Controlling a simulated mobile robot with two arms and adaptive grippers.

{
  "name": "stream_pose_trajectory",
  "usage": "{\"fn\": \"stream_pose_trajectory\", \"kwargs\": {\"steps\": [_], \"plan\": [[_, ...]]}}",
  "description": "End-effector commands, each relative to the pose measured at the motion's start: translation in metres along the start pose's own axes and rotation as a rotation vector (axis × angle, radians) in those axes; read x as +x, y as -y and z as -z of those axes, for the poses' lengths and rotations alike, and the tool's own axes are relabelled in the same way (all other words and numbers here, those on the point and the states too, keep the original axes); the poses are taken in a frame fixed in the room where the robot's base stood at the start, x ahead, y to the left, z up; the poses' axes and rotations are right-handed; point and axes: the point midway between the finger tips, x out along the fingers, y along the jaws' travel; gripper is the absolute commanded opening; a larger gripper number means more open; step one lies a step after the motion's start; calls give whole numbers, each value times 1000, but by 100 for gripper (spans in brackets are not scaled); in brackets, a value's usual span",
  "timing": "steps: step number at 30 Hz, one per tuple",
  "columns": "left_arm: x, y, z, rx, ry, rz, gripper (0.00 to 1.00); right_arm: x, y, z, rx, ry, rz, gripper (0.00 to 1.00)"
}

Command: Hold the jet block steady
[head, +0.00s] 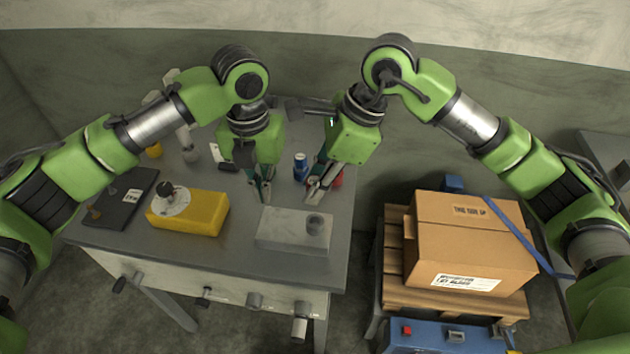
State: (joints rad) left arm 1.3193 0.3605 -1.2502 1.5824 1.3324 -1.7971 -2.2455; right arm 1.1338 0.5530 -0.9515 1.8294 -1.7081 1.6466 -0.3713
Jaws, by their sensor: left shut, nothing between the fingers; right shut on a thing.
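The jet block appears to be the pale grey block (285,230) with a round dark hole near its right end, flat on the front right of the workbench. My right gripper (312,197) reaches down to its far edge and is shut; its fingertips seem to grip the block there, though the contact is small in view. My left gripper (262,194) is shut and empty, just behind the block's left far corner and seemingly apart from it.
A blue can (301,166) and a red item (338,180) stand close to my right gripper. A cardboard box (470,245) sits on a pallet to the right.

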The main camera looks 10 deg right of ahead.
Motion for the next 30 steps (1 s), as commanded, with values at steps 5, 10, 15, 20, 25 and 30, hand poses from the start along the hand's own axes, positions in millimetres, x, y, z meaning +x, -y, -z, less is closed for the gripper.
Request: {"fn": "stream_pose_trajectory", "kwargs": {"steps": [5,10,15,20,25,30], "plan": [[21,-1,1,-1,-4,-2,0,0,0,0,0,0,0,0],[49,-1,1,-1,-3,-1,0,0,0,0,0,0,0,0],[72,-1,0,-1,-2,-1,0,0,0,0,0,0,0,0],[83,0,0,0,-2,-1,0,0,0,0,0,0,0,0],[86,0,0,0,-2,0,0,0,0,0,0,0,0,0],[87,0,1,0,-4,0,0,0,0,0,0,0,0,0]]}}
